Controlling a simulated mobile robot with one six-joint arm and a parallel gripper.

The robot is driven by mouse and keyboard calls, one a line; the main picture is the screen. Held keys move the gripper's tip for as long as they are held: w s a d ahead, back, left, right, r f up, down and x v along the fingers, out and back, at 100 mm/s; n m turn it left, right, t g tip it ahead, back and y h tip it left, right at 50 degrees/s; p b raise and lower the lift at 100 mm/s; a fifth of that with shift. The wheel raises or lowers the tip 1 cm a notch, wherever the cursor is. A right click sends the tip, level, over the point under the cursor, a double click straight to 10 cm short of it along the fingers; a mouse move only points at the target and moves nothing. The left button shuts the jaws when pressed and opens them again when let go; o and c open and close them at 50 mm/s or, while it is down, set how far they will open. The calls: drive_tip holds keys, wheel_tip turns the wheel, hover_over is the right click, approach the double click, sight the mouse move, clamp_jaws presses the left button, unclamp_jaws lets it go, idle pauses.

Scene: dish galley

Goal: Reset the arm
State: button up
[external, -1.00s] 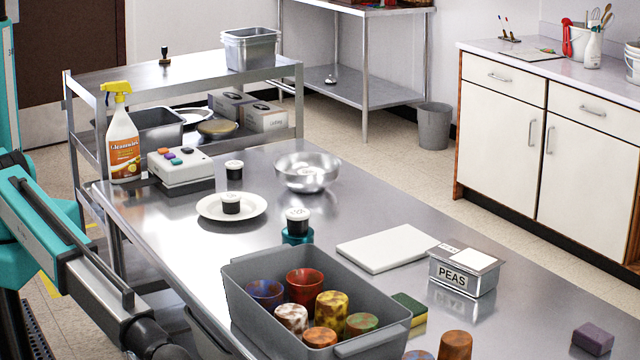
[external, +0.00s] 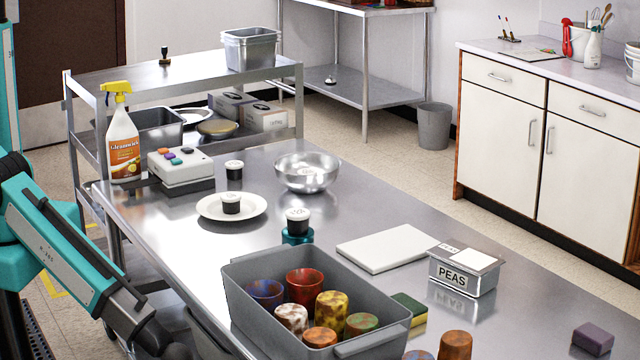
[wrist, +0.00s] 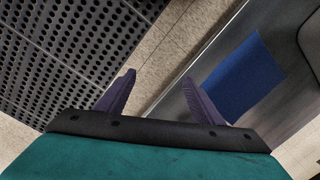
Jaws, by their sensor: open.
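My gripper (wrist: 158,98) shows in the wrist view with its two purple fingers spread apart and nothing between them. Beyond the fingers are pale floor tiles, a dark perforated surface and a grey metal surface. In the external view my teal and grey arm is at the left, beside the near left edge of the steel table (external: 370,215). The gripper itself is cut off or hidden at the bottom of that view.
A grey bin (external: 240,300) of colored cups stands near the table's edge, close to my arm. A spray bottle (external: 123,145), a plate (external: 258,207), a steel bowl (external: 308,172) and a PEAS tin (external: 452,278) are on the table. A blue patch (wrist: 238,78) lies right of the fingers.

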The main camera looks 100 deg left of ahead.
drive_tip(key=s+a+f+n+g, duration=0.1)
drive_tip(key=s+a, duration=0.3)
drive_tip(key=s, duration=0.6)
drive_tip(key=s+a+f+n+g, duration=0.1)
drive_tip(key=s+a+n+g, duration=0.1)
drive_tip(key=s, duration=0.9)
drive_tip(key=shift+s+a+g+h, duration=0.25)
drive_tip(key=shift+a+g+h, duration=0.05)
drive_tip(key=shift+a+g, duration=0.65)
